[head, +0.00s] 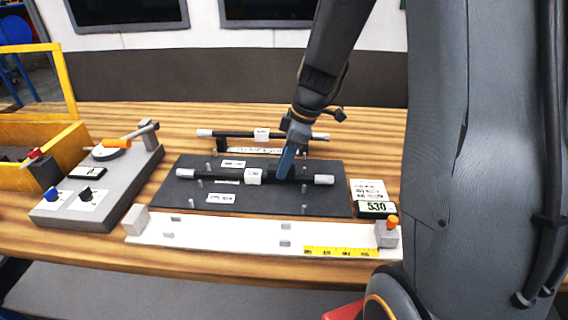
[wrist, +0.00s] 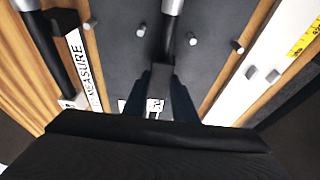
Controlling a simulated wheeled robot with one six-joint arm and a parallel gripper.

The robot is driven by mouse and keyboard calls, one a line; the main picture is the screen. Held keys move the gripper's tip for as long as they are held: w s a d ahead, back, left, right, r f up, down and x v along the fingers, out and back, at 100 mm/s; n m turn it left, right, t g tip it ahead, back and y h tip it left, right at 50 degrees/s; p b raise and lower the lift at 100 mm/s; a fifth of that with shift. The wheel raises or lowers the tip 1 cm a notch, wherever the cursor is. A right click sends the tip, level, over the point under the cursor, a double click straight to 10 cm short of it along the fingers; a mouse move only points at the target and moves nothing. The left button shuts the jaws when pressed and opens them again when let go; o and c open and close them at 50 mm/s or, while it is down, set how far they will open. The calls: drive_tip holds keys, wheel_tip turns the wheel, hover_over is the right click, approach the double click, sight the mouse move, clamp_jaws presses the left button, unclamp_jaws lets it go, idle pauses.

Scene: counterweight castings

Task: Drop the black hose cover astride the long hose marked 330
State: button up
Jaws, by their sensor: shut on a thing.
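My gripper (head: 286,168) is shut, low over the right half of the black hose (head: 217,174) on the dark board. This hose has pale grey ends and a white tag (head: 253,176), whose number I cannot read. In the wrist view a small dark block (wrist: 162,76), seemingly the hose cover, sits between my fingertips, in line with the hose (wrist: 168,38). I cannot tell whether it touches the hose. In the head view the cover is not distinct. A second black hose (head: 230,134) with a white tag (head: 262,134) lies behind the board.
The dark board (head: 330,200) carries several short pegs and labels. In front lies a white measuring board (head: 210,234) with a yellow scale (head: 340,252) and end blocks. A display reading 530 (head: 376,208) is at right. A grey control box (head: 100,190) and yellow bin (head: 50,170) are at left.

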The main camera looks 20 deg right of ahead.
drive_tip(key=shift+f+b, duration=1.1)
idle(0.6)
drive_tip(key=o, duration=0.9)
drive_tip(key=shift+r, duration=0.15)
drive_tip(key=shift+r+p, duration=2.2)
drive_tip(key=shift+r, duration=1.2)
drive_tip(key=shift+s+f+m, duration=0.1)
drive_tip(key=shift+s+m, duration=0.2)
drive_tip(key=shift+s, duration=0.05)
drive_tip(key=s+m+h, duration=0.1)
drive_tip(key=s+m, duration=0.3)
drive_tip(key=s+f+m+h, duration=0.1)
drive_tip(key=s+m, duration=0.3)
drive_tip(key=s+f+m+h, duration=0.1)
drive_tip(key=s+m, duration=0.2)
drive_tip(key=s, duration=0.2)
drive_tip(key=shift+a+f+m+b, duration=0.1)
drive_tip(key=shift+a+m+b, duration=0.25)
drive_tip(key=shift+m, duration=0.05)
drive_tip(key=shift+s+f+m, duration=0.1)
drive_tip(key=shift+s+m, duration=0.45)
drive_tip(key=shift+m, duration=0.05)
